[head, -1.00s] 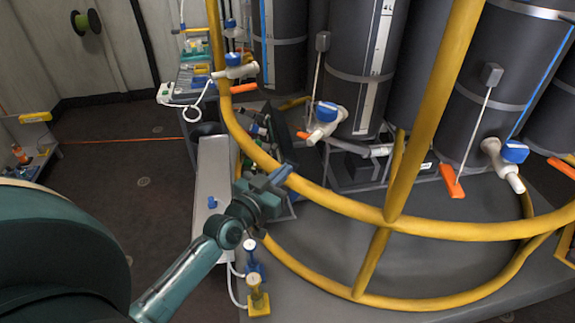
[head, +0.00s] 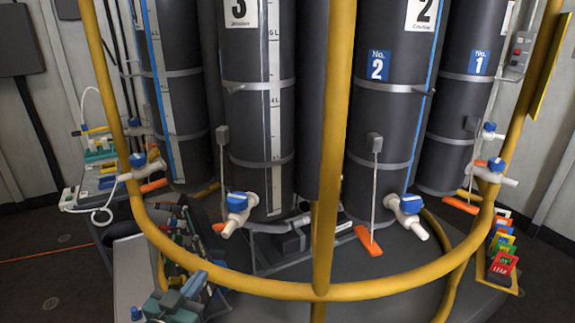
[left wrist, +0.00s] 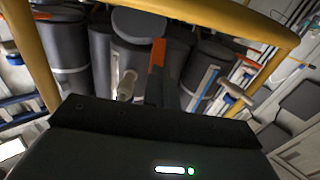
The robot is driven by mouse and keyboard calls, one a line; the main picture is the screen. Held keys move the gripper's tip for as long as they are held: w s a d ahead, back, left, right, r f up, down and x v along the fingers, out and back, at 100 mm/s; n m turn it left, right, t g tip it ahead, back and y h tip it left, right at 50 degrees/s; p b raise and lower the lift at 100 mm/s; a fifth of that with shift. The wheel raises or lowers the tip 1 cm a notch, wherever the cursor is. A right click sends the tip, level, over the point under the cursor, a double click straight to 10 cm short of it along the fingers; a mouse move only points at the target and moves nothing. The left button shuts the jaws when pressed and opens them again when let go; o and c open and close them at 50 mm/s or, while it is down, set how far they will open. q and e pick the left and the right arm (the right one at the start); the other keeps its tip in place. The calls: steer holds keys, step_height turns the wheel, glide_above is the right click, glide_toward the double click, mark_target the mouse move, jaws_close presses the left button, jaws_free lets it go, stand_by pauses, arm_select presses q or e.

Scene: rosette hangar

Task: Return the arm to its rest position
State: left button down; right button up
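Most of the left arm is below the picture edge. In the left wrist view, my dark gripper body with a small lit strip fills the bottom. The yellow rail (left wrist: 38,62) and dark tanks (left wrist: 68,65) show beyond it. My right gripper is in neither view.
Tall dark tanks (head: 258,115) stand inside the rail, with blue-and-white valves (head: 238,208) low on them. A yellow post (head: 335,140) crosses the middle. A grey bench (head: 133,270) is at the lower left. Coloured cards (head: 503,262) stand in a rack at the right.

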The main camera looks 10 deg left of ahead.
arm_select(q)
steer(key=s+d+f+g+p, duration=0.1)
steer(key=s+d+f+g, duration=0.2)
steer(key=s+d+f, duration=0.2)
steer(key=s+d+f+m+g+p, duration=0.1)
steer(key=s+d+f+g, duration=0.3)
steer(key=s, duration=0.8)
step_height(320, 180, down, 2)
steer(key=d, duration=0.2)
steer(key=shift+s+d+h, duration=0.25)
steer(key=shift+d+h, duration=0.1)
steer(key=shift+h, duration=0.05)
stand_by(0.7)
